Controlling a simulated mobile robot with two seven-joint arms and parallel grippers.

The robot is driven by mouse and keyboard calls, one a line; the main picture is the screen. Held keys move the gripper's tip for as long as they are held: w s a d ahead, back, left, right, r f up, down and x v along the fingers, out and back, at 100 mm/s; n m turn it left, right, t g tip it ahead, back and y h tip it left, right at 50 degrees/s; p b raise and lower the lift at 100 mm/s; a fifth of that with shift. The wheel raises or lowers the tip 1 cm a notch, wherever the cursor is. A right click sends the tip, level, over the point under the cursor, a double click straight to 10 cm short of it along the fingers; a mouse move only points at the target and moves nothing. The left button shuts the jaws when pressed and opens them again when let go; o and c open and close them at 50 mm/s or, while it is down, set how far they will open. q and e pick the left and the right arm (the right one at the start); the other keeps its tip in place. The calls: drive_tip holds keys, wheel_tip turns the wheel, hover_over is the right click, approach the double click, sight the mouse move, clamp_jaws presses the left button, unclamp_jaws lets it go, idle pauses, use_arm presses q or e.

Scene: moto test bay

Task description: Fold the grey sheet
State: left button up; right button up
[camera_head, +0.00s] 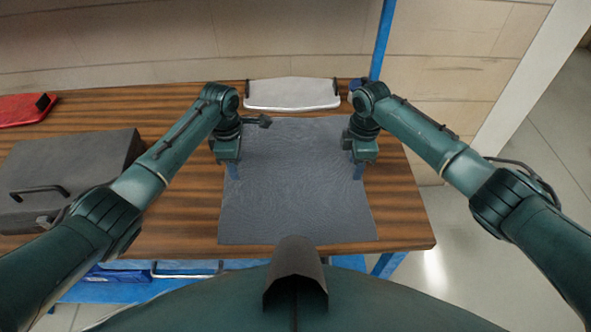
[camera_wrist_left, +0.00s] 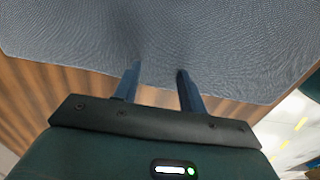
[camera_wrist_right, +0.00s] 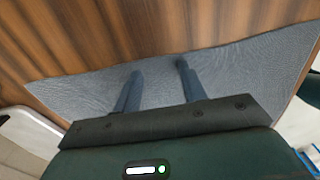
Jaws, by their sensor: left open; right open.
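The grey sheet (camera_head: 295,195) lies spread out on the wooden table, roughly rectangular; it also shows in the left wrist view (camera_wrist_left: 240,45) and the right wrist view (camera_wrist_right: 245,75). My left gripper (camera_head: 232,173) points down at the sheet's left edge, in its upper half. My right gripper (camera_head: 358,172) points down at the sheet's right edge, about level with the left one. Both grippers are open, with a gap between the fingers and no cloth visibly pinched. The fingertips overlap the sheet in both wrist views; I cannot tell whether they touch it.
The wooden table (camera_head: 180,225) has bare strips left and right of the sheet. A dark grey toolbox (camera_head: 75,165) stands at the left, a red case (camera_head: 22,110) behind it. A blue post (camera_head: 383,40) rises behind.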

use_arm(q)
clamp_jaws()
use_arm(e)
drive_tip(key=shift+f, duration=0.1)
clamp_jaws()
idle(0.5)
